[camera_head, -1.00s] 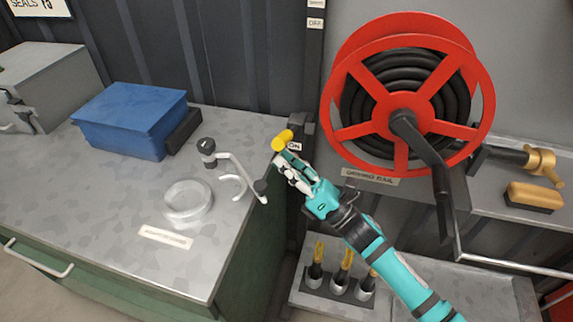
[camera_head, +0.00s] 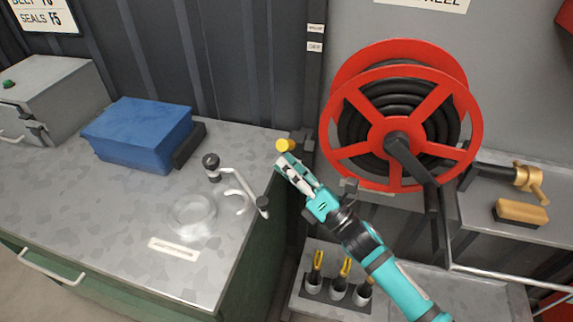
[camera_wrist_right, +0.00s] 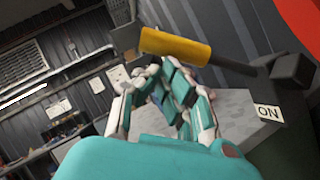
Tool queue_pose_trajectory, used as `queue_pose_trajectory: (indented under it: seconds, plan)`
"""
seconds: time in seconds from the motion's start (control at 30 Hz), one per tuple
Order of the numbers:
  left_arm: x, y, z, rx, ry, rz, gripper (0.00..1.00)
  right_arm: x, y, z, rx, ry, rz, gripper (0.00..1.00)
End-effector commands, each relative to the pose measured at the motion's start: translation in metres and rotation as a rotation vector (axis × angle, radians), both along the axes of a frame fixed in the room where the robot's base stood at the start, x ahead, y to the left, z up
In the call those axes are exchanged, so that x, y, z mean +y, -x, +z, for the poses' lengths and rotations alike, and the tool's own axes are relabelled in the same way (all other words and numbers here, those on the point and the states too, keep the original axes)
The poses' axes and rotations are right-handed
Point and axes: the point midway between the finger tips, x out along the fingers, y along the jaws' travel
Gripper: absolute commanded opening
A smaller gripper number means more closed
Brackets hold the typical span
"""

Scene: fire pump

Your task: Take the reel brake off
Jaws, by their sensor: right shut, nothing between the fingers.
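The brake lever's yellow handle (camera_head: 285,145) sticks out from a dark post left of the red hose reel (camera_head: 470,115). In the right wrist view the handle (camera_wrist_right: 176,46) lies sideways, on a dark arm (camera_wrist_right: 238,68) from a black block. My right gripper (camera_head: 284,163) is shut and empty, its fingertips just below the handle. In the wrist view the fingers (camera_wrist_right: 168,72) come up close under it; whether they touch it I cannot tell. An ON label (camera_wrist_right: 268,113) is lower right there. An OFF label (camera_head: 315,47) is higher on the post. My left gripper is out of view.
A workbench (camera_head: 120,225) stands at left with a blue box (camera_head: 140,130), a clear ring (camera_head: 192,214) and a bent crank (camera_head: 235,180). A reel crank (camera_head: 432,205), brass nozzle (camera_head: 525,178) and brush (camera_head: 520,213) are at right.

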Motion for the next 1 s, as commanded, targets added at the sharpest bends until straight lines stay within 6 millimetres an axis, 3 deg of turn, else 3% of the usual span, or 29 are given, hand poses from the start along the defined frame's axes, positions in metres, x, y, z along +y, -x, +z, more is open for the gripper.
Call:
queue_pose_trajectory:
  seconds: [0.03, 0.1, 0.33, 0.43, 1.0]
  plan:
    - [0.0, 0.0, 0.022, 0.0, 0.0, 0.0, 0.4, -0.001, -0.003, 0.019, 0.042, -0.015, -0.001, 0.0]
    - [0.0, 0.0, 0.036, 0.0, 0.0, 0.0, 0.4, -0.003, -0.007, 0.028, 0.104, -0.036, -0.001, 0.0]
    - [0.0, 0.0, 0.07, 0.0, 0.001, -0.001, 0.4, -0.008, -0.023, 0.049, 0.298, -0.096, -0.001, 0.0]
    - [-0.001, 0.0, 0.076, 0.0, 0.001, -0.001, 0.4, -0.01, -0.031, 0.054, 0.363, -0.118, -0.001, 0.0]
    - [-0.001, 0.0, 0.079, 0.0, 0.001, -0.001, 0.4, -0.018, -0.056, 0.069, 0.355, -0.116, -0.001, 0.0]
